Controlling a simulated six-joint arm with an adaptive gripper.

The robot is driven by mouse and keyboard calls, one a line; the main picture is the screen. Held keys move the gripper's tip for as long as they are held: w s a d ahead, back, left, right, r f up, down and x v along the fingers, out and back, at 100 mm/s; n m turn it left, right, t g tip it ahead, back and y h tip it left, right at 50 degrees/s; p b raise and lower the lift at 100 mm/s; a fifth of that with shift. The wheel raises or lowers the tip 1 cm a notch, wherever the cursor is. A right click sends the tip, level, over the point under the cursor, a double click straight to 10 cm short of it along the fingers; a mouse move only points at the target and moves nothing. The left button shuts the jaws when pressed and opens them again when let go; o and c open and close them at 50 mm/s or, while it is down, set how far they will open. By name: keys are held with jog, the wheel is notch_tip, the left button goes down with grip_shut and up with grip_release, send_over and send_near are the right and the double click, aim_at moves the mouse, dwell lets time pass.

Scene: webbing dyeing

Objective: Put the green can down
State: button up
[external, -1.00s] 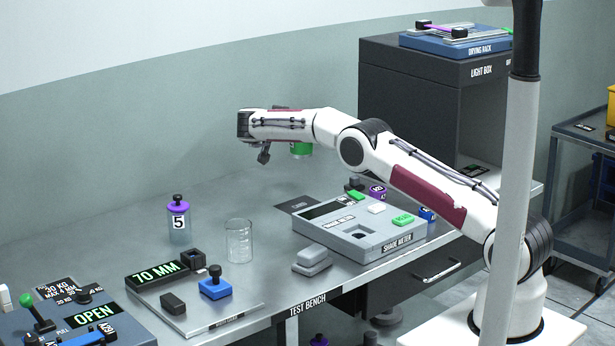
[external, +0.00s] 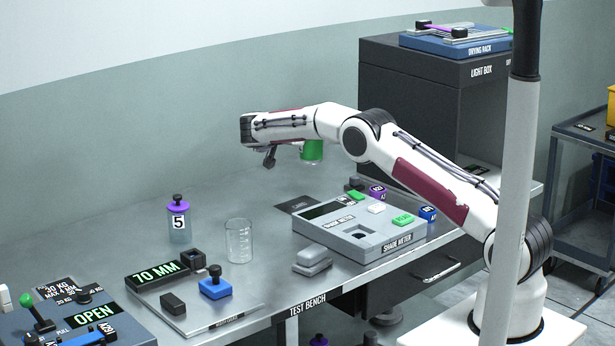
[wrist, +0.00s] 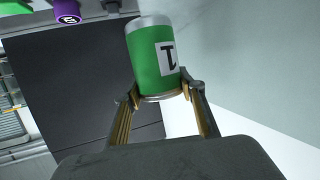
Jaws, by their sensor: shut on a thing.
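In the wrist view the green can (wrist: 155,62) shows a white label with a dark mark and a silver rim. My gripper (wrist: 162,95) is shut on it, with a finger on each side near one end of the can. In the external view the gripper's fingers are largely hidden by the arm.
A glass beaker (external: 238,242) and a purple-lidded jar marked 5 (external: 179,222) stand to the left. Bare bench (external: 235,195) lies between the jar and the meter.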

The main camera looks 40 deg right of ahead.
aim_at(311, 154)
jog(key=shift+f, duration=3.1)
jog(key=shift+f, duration=1.85)
jog(key=shift+f, duration=0.1)
jog(key=o, duration=1.4)
jog(key=shift+f, duration=0.15)
jog(key=shift+r, duration=0.2)
jog(key=v, duration=1.2)
